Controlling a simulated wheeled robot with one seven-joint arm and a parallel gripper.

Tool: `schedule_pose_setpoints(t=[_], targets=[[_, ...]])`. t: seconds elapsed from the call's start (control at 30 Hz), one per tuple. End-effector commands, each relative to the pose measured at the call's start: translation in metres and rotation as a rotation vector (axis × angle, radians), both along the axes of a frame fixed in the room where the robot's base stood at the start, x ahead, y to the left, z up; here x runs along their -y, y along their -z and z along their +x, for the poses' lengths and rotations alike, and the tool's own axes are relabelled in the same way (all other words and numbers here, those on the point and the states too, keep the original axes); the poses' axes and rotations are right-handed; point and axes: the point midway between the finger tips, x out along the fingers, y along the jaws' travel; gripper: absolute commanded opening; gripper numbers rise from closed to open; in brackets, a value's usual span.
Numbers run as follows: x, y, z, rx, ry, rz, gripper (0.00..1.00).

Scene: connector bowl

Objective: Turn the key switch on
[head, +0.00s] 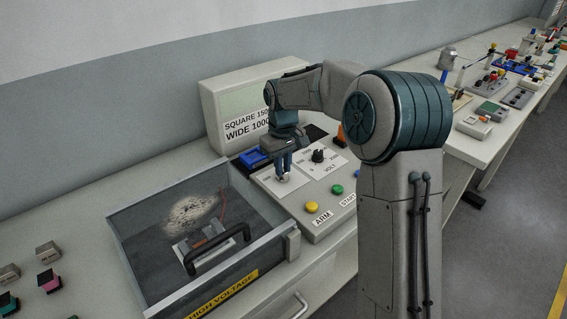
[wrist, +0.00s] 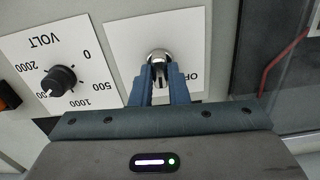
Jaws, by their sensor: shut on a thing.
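The key switch (wrist: 158,58) is a round silver lock on a white plate (wrist: 120,42), with the end of an "OFF" label partly showing beside my gripper. My gripper (wrist: 156,84) has its two blue fingers shut on the key in the switch; the fingers hide most of the key, so its angle is hard to tell. In the head view my gripper (head: 283,174) points down at the plate on the left part of the sloped control panel (head: 330,222).
A black VOLT knob (wrist: 59,80) sits beside the switch plate. Yellow (head: 312,207), green (head: 337,189) and blue buttons are in front. A clear-lidded high voltage box (head: 150,290) stands left of the panel. A display box (head: 212,100) stands behind.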

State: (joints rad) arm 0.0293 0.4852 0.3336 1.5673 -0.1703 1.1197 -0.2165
Motion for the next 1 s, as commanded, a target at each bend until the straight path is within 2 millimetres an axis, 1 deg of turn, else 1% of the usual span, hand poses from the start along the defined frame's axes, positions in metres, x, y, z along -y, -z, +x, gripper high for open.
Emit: schedule_pose_setpoints(t=[0.03, 0.4, 0.6, 0.8, 1.0], targets=[[-0.0007, -0.0039, 0.0021, 0.01, 0.044, 0.0, 0.0], [-0.0008, -0.0041, 0.0027, 0.012, 0.388, 0.003, 0.0], [-0.0009, -0.0041, 0.0029, 0.012, 0.541, 0.004, 0.0], [-0.0006, -0.0041, 0.003, 0.013, 0.649, 0.005, 0.0], [-0.0007, -0.004, 0.003, 0.013, 0.71, 0.005, 0.0]])
